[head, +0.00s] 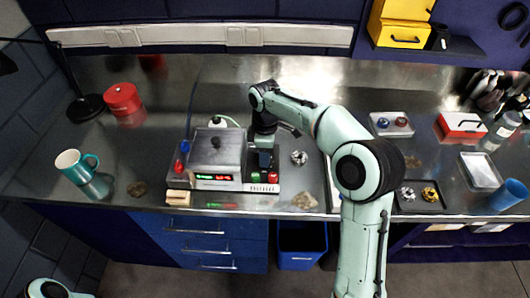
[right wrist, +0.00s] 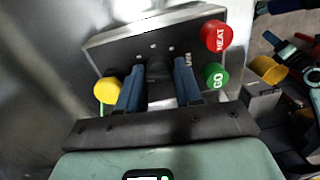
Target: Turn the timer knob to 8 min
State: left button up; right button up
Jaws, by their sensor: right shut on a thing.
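The timer knob (right wrist: 159,68) is a dark round knob on a grey metal panel (right wrist: 125,45) in the right wrist view. My right gripper (right wrist: 160,85) has its two blue fingers on either side of the knob, shut on it. The fingers partly cover the knob, and I cannot read its setting. In the head view my right gripper (head: 264,160) points down at the right part of the machine (head: 215,150), hiding the knob there. The machine's front has a lit green and red display (head: 213,177), its digits too small to read. My left gripper is out of view.
A red HEAT button (right wrist: 216,36), a green GO button (right wrist: 213,76) and a yellow button (right wrist: 107,90) sit close around the fingers. A teal mug (head: 75,165) and a red tin (head: 122,98) stand left. Small trays and parts lie right on the metal bench.

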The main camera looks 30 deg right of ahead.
jog(key=m, duration=0.3)
jog(key=shift+r, duration=0.1)
jog(key=m, duration=0.2)
jog(key=shift+m+p, duration=0.4)
jog(key=m, duration=0.5)
jog(key=shift+t, duration=0.3)
jog(key=m, duration=0.7)
jog(key=shift+s+m+t, duration=0.1)
jog(key=shift+m+t, duration=0.2)
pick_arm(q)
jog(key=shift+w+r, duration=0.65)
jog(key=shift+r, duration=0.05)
pick_arm(e)
jog(key=m, duration=0.5)
jog(key=shift+m, duration=0.7)
jog(key=o, duration=0.7)
